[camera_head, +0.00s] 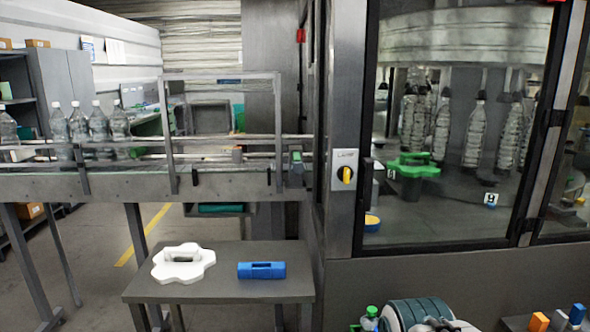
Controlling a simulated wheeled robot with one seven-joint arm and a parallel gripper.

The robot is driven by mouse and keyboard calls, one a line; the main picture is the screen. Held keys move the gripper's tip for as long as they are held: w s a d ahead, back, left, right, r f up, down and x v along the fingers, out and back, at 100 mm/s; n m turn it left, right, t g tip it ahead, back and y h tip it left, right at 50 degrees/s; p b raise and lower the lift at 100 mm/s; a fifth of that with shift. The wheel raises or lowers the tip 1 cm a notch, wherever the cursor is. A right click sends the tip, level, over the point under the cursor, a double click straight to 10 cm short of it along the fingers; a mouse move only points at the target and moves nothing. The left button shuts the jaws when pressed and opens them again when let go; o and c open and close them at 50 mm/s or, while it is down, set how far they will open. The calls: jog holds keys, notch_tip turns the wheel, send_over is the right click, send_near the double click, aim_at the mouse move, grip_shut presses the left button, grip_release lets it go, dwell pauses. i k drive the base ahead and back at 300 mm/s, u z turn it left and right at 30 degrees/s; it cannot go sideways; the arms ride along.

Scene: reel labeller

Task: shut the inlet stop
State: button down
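The conveyor (130,184) runs from the left to the machine. Near its right end, by the machine's frame, a small grey block with a green top (297,168) sits at the rail. My gripper is not in view.
Clear bottles (78,124) stand on the conveyor at left. A framed glass door (450,130) encloses hanging bottles and a green part (415,168). A ribbed teal cylinder (420,310) is at the bottom.

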aim_at(297, 167)
jog(key=k, duration=0.6)
jog(key=u, duration=0.75)
jog(key=i, duration=1.9)
jog(key=z, duration=0.6)
